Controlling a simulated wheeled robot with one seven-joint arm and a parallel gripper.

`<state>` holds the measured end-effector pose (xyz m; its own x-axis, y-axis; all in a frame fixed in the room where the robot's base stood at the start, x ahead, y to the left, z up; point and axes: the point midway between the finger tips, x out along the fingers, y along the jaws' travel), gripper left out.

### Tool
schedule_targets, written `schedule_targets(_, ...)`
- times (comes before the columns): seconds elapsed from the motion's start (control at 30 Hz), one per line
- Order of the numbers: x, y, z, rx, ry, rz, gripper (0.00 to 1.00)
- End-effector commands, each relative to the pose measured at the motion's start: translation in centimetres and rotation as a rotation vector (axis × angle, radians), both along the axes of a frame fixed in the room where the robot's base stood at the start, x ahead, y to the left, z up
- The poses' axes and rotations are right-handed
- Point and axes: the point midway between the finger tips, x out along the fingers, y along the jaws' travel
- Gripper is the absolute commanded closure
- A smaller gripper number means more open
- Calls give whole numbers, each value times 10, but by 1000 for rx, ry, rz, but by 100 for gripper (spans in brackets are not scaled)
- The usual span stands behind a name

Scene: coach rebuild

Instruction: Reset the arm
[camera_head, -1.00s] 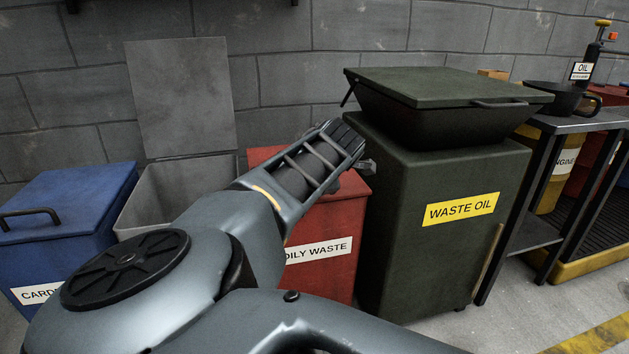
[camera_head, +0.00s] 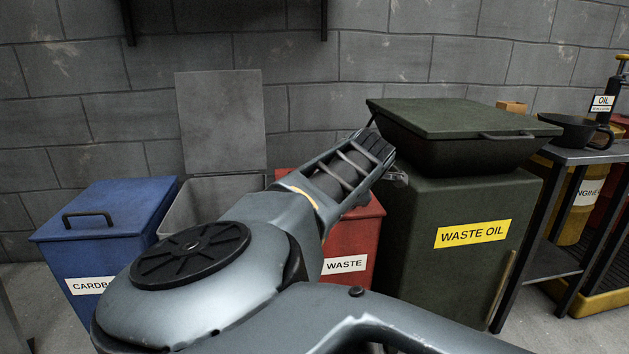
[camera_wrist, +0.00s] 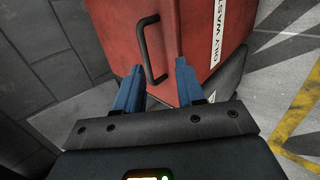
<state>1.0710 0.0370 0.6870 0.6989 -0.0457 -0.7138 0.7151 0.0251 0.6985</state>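My arm reaches across the head view toward the gap between the red oily waste bin (camera_head: 350,250) and the green waste oil bin (camera_head: 455,230). I cannot tell whether a finger touches the bin. In the head view the gripper is mostly hidden behind the arm.
A blue cardboard bin (camera_head: 110,225) stands at the left, beside a grey bin with its lid (camera_head: 222,120) raised. A dark table (camera_head: 590,152) at the right bears a black pan (camera_head: 572,130) and an oil bottle (camera_head: 610,95). A grey block wall closes the back.

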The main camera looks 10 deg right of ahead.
Motion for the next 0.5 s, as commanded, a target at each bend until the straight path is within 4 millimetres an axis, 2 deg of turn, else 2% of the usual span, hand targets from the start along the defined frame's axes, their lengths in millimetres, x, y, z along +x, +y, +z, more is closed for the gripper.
schedule_targets(0.17, -31, -87, -33, -255, 83, -53, 62)
schedule_targets(0.3, -71, -175, -48, -549, 186, -93, 62)
schedule_targets(0.4, -106, -235, -48, -775, 276, -114, 62)
schedule_targets(0.5, -141, -285, -39, -999, 370, -123, 62)
